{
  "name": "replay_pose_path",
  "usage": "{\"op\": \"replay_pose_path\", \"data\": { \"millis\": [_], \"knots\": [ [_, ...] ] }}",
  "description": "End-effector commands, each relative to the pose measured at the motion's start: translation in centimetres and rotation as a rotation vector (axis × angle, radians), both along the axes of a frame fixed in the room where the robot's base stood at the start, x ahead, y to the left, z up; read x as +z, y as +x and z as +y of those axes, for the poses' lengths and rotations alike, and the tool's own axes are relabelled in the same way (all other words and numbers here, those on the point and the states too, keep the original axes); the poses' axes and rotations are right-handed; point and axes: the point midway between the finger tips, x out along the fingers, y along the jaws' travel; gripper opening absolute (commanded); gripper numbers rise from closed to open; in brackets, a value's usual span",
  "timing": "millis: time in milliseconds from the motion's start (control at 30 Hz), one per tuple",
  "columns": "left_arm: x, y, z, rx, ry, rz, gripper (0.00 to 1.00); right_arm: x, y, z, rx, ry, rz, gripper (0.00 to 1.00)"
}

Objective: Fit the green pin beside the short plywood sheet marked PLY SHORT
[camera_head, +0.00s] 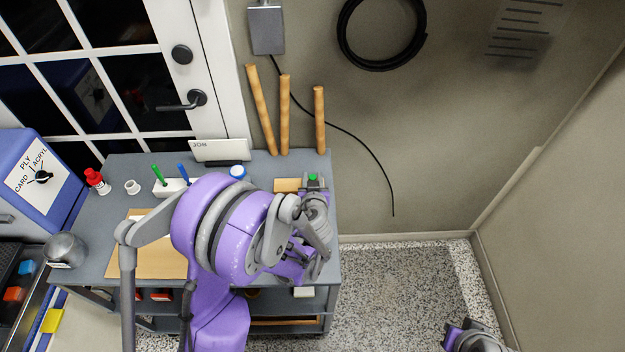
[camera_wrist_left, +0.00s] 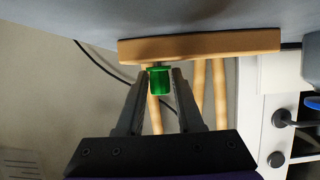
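My left gripper (camera_head: 315,183) is at the back right of the grey bench, with its fingers around a green pin (camera_head: 312,177). In the left wrist view the green pin (camera_wrist_left: 160,81) lies between the fingertips, which appear to be against its sides. Its end is close to a wooden block (camera_wrist_left: 205,46); whether it enters the block is unclear. The block also shows in the head view (camera_head: 287,185). A large tan sheet (camera_head: 140,262) lies on the bench, partly behind my arm. I cannot read PLY SHORT anywhere. My right gripper (camera_head: 462,335) is only partly in view over the floor.
A white holder (camera_head: 168,190) has a green and a blue stick. A red bottle (camera_head: 97,181), a white cup (camera_head: 132,187) and a metal pot (camera_head: 65,250) stand at left. A blue machine (camera_head: 35,170) has a dial. Wooden posts (camera_head: 285,115) lean on the wall.

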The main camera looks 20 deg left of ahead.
Motion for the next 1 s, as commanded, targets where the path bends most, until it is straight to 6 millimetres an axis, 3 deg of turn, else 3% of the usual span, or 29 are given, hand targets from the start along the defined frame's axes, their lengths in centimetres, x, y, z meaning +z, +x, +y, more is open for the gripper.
{"op": "replay_pose_path", "data": {
  "millis": [33,167,200,567,767,1000],
  "knots": [
    [0.0,0.0,0.0,0.0,0.0,0.0,0.25,0.0,0.0,0.0,0.0,0.0,0.0,0.0],
    [0.0,0.0,0.0,0.0,0.0,0.0,0.02,0.0,0.0,0.0,0.0,0.0,0.0,0.0],
    [0.0,0.0,0.0,0.0,0.0,0.0,0.0,0.0,0.0,0.0,0.0,0.0,0.0,0.0],
    [0.2,0.0,0.0,0.0,0.0,0.0,0.0,0.1,0.0,0.0,0.0,0.0,0.0,0.0],
    [2.8,0.0,0.0,0.0,0.0,-0.001,0.0,0.7,0.2,0.0,0.0,0.0,-0.004,0.0],
    [7.6,0.0,0.0,0.0,0.0,-0.001,0.0,1.9,0.5,0.0,0.0,0.0,-0.01,0.0]
  ]
}}
